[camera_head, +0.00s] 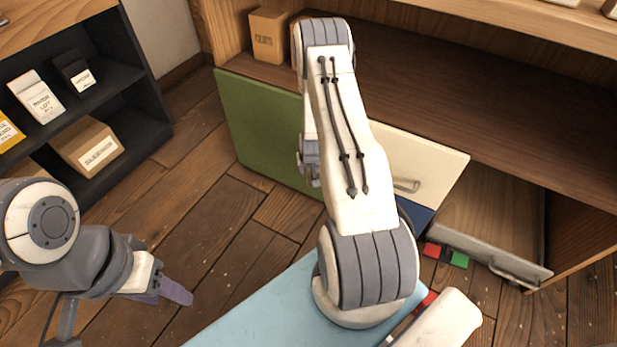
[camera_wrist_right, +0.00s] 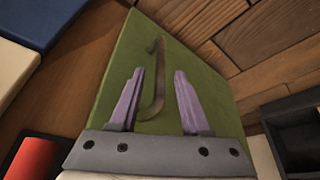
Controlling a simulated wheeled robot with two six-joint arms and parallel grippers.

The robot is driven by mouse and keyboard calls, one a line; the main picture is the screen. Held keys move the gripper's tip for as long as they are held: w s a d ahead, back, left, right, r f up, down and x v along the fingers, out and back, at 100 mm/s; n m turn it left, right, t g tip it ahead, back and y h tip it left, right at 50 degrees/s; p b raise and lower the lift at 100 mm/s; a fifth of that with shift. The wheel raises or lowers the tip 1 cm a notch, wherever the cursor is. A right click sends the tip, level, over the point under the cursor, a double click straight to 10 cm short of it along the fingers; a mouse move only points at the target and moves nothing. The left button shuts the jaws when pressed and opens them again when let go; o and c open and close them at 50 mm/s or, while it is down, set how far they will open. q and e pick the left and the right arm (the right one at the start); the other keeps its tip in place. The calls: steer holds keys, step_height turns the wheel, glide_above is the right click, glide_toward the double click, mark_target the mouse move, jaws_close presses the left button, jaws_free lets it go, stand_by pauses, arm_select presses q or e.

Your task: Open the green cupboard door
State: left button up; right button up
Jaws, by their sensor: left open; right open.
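The green cupboard door (camera_head: 258,130) is on the left of the low wooden cupboard, its top edge in line with the cream front beside it. It looks closed or nearly so. My right arm hides its right part in the head view. The door also fills the middle of the right wrist view (camera_wrist_right: 190,50), with its long curved handle (camera_wrist_right: 157,55). My right gripper (camera_wrist_right: 157,74) is open, a finger to either side of the handle in that picture; I cannot tell whether they touch. My left gripper (camera_head: 170,291) is open and empty, well away from the door, above the floor.
The cream front (camera_head: 415,165) with a metal handle is right of the green door. An open drawer (camera_head: 490,250) sticks out further right. A black shelf (camera_head: 120,70) with boxes stands at left. Bare plank floor (camera_head: 210,200) lies before the green door.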

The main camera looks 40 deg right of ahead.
mark_target(309, 171)
steer(key=b+x, duration=0.1)
steer(key=x, duration=0.3)
steer(key=shift+f, duration=0.15)
jaws_close()
stand_by(1.3)
